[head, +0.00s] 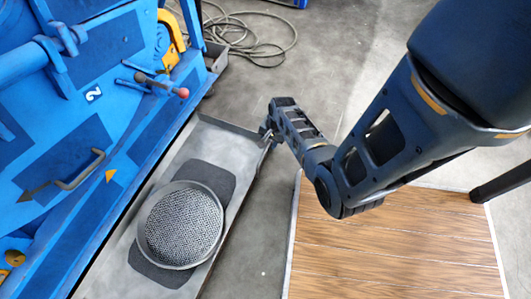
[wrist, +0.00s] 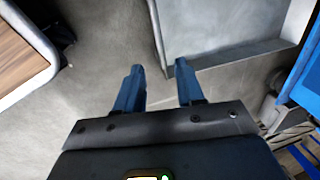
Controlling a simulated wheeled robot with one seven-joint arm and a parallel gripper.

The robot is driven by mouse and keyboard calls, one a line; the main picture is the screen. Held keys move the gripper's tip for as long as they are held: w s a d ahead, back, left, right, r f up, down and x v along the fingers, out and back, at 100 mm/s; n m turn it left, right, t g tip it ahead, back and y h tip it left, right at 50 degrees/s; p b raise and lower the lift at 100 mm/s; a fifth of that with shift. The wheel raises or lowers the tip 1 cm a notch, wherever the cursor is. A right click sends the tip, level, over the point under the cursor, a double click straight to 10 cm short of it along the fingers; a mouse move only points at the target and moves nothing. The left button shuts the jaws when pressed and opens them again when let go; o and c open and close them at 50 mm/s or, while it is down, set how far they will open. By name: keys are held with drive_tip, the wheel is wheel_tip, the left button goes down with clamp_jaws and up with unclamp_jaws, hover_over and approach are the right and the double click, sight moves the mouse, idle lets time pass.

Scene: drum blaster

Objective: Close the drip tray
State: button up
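The drip tray (head: 215,140) is a long grey metal tray with low walls, pulled out on the floor side of the blue machine in the head view. A round mesh sieve (head: 181,224) sits on a dark patch in it. My gripper (head: 267,133) is at the tray's outer far corner. In the wrist view the tray (wrist: 225,60) fills the upper right. My gripper (wrist: 158,68) shows two blue fingers spread apart with nothing held. The tray's corner appears between and just beyond the fingertips; I cannot tell whether they touch it.
The blue machine (head: 70,140) stands along the left, with a red-knobbed lever (head: 182,92) and a handle (head: 80,172). A wood-topped platform (head: 390,245) lies at the lower right. A cable (head: 255,40) is coiled on the far floor. Bare floor (head: 245,255) separates tray and platform.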

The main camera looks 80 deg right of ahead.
sight(264, 152)
drive_tip(key=f+b, duration=0.1)
drive_tip(key=f, duration=0.1)
drive_tip(key=w+f+b, duration=0.1)
drive_tip(key=f, duration=0.2)
drive_tip(key=f+b, duration=0.2)
drive_tip(key=shift+w+d+f, duration=0.25)
clamp_jaws()
idle(0.5)
